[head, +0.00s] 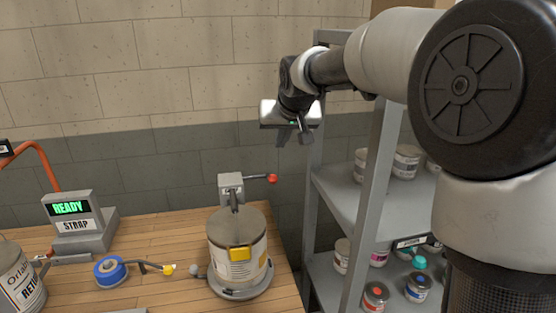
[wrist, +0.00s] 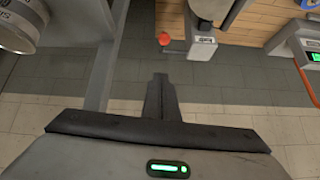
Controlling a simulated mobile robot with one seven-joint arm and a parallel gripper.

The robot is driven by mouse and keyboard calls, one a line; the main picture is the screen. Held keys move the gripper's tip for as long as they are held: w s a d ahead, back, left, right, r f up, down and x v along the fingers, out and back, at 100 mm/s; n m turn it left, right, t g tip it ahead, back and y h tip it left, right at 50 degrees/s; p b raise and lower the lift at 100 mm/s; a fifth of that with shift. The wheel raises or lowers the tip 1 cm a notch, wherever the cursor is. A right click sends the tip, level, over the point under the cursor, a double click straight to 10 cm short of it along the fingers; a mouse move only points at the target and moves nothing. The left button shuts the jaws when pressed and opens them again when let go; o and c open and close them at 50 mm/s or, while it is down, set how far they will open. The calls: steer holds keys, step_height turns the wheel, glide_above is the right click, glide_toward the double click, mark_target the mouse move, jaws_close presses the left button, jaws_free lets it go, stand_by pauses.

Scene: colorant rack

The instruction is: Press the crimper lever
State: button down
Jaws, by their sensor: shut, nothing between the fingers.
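The crimper is a grey head (head: 231,186) on a post behind a paint can on the wooden bench. Its lever (head: 257,178) sticks out to the right, roughly level, and ends in a red ball knob (head: 272,179). In the wrist view, the red knob (wrist: 165,39) shows beside the crimper head (wrist: 201,47), ahead of the fingertips. My gripper (head: 304,138) is shut and empty, above and to the right of the knob, apart from it. Its closed fingers (wrist: 160,80) point toward the knob in the wrist view.
The can (head: 238,245) stands on a round grey base (head: 243,292). A grey shelf rack (head: 372,205) with several cans stands right of the bench. A blue tape roll (head: 110,270) and a strap unit reading READY (head: 73,222) are at left. The gap between bench and rack is free.

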steer(key=shift+w+f, duration=0.15)
steer(key=shift+w, duration=0.45)
steer(key=shift+w+f, duration=0.15)
steer(key=shift+w, duration=0.4)
steer(key=shift+a, duration=0.1)
steer(key=p, duration=0.1)
glide_above(274, 175)
steer(key=w, duration=0.2)
step_height(274, 175, down, 8)
steer(key=shift+s+f, duration=0.65)
steer(key=shift+f, duration=0.2)
steer(key=shift+s+f, duration=0.3)
steer(key=shift+f, duration=0.2)
